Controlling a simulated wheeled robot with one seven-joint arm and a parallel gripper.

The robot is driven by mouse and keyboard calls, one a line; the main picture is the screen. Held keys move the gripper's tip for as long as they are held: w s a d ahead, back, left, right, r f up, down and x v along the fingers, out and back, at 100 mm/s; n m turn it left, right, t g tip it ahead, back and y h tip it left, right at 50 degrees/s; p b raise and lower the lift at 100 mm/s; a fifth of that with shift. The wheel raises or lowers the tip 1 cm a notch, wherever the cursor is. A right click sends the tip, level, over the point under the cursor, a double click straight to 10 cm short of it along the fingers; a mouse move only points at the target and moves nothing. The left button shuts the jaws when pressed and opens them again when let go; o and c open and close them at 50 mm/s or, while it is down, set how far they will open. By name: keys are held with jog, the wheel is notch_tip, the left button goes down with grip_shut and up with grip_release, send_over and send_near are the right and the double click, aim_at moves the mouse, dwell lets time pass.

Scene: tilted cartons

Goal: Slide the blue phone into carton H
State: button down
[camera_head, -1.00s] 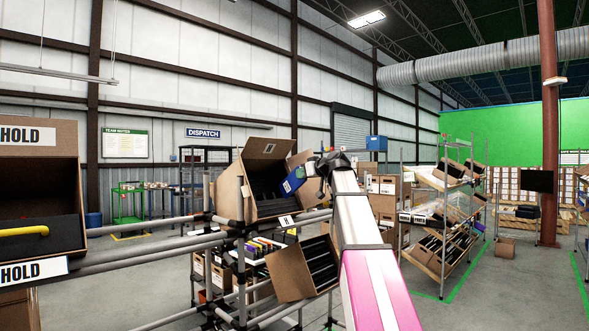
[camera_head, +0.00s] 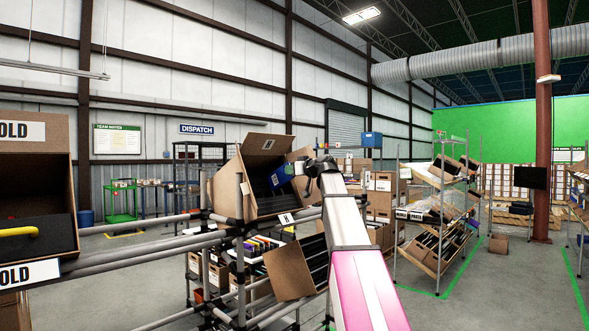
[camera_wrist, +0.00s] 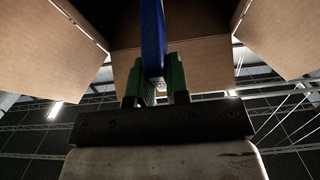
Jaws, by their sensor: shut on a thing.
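The blue phone (camera_head: 281,177) is held by my gripper (camera_head: 301,169) at the open mouth of carton H (camera_head: 228,190). The carton is tilted on a pipe rack, its flaps spread, with dark dividers inside and an H label (camera_head: 286,219) below its front edge. In the wrist view the phone (camera_wrist: 152,38) stands edge-on between the green fingers of my gripper (camera_wrist: 155,80), with cardboard flaps (camera_wrist: 75,55) on both sides. The phone's far end overlaps the carton's opening; how deep it reaches is hard to tell.
A second tilted carton (camera_head: 290,272) with dark dividers sits below carton H. A HOLD carton (camera_head: 40,150) stands at the left. Grey rack pipes (camera_head: 150,246) run between them. Another shelf rack (camera_head: 440,220) is at the right, with open floor before it.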

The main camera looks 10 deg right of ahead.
aim_at(271, 186)
jog(key=shift+f, duration=0.55)
jog(key=shift+w+a+f, duration=0.3)
jog(key=shift+w+a, duration=0.05)
jog(key=shift+w, duration=0.15)
dwell(1.1)
jog(key=shift+w+a+f, duration=0.5)
jog(key=shift+w, duration=0.2)
jog(key=shift+w+a+f, duration=0.15)
jog(key=shift+w+a, duration=0.05)
jog(key=shift+w, duration=0.05)
dwell(0.6)
jog(key=shift+w+a+f, duration=0.5)
jog(key=shift+w, duration=0.2)
jog(key=shift+w+a+f, duration=0.2)
jog(key=shift+w, duration=0.1)
dwell(0.5)
jog(key=shift+w+a+f, duration=0.65)
jog(key=shift+w+f, duration=0.05)
jog(key=shift+w, duration=0.15)
jog(key=shift+w+a+f, duration=0.6)
jog(key=shift+w+f, duration=0.1)
jog(key=shift+w, duration=0.15)
jog(key=shift+w+a+f, duration=0.1)
jog(key=shift+w, duration=0.05)
dwell(1.0)
